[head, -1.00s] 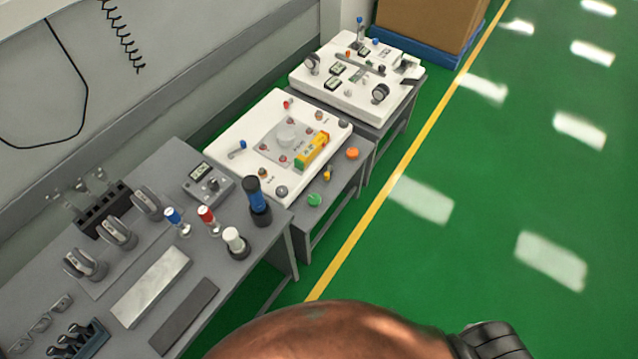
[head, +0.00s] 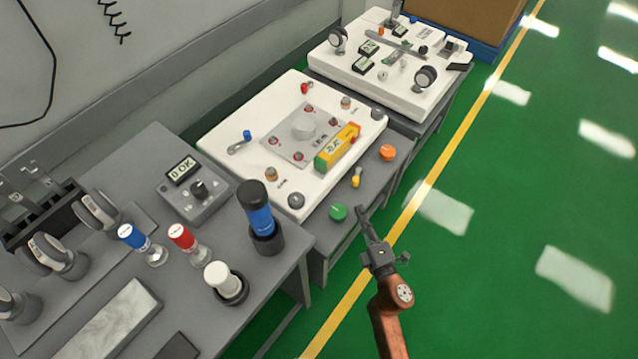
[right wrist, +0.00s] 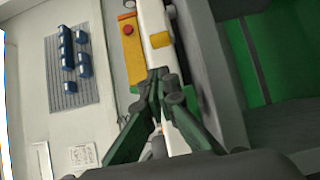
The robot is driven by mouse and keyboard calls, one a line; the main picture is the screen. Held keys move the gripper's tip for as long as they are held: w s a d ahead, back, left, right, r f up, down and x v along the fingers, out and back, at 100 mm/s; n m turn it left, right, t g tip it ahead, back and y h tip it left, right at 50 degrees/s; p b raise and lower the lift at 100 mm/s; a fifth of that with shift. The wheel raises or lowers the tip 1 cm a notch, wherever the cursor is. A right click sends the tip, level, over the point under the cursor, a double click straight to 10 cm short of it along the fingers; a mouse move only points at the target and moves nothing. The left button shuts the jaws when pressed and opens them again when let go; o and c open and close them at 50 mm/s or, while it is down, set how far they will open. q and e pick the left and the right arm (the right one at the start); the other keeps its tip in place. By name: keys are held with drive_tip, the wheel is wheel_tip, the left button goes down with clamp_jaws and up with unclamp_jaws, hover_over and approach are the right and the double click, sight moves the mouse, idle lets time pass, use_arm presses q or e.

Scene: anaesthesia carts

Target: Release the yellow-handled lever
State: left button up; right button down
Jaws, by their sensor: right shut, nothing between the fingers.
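The yellow-handled lever (head: 356,178) is small and sits on the grey front ledge of the middle bench, between a green knob (head: 338,212) and an orange knob (head: 387,152). My right gripper (head: 363,213) is shut and empty, just in front of the ledge, near the green knob and a short way from the lever. In the right wrist view its fingertips (right wrist: 163,74) are together, and a yellow piece (right wrist: 161,40), likely the lever handle, shows beyond them with a gap. My left gripper is not in view.
The middle bench holds a white panel (head: 222,146) with a yellow-green box (head: 337,147) and a blue-handled lever (head: 240,142). A blue cylinder (head: 256,207) stands on the left grey table. Another white panel (head: 345,75) lies behind. The green floor (head: 500,240) at right is clear.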

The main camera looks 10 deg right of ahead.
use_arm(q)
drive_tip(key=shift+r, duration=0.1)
use_arm(e)
drive_tip(key=shift+r, duration=0.1)
drive_tip(key=w, duration=0.9)
drive_tip(key=shift+a+b, duration=0.2)
drive_tip(key=shift+b, duration=0.15)
drive_tip(key=shift+w, duration=0.4)
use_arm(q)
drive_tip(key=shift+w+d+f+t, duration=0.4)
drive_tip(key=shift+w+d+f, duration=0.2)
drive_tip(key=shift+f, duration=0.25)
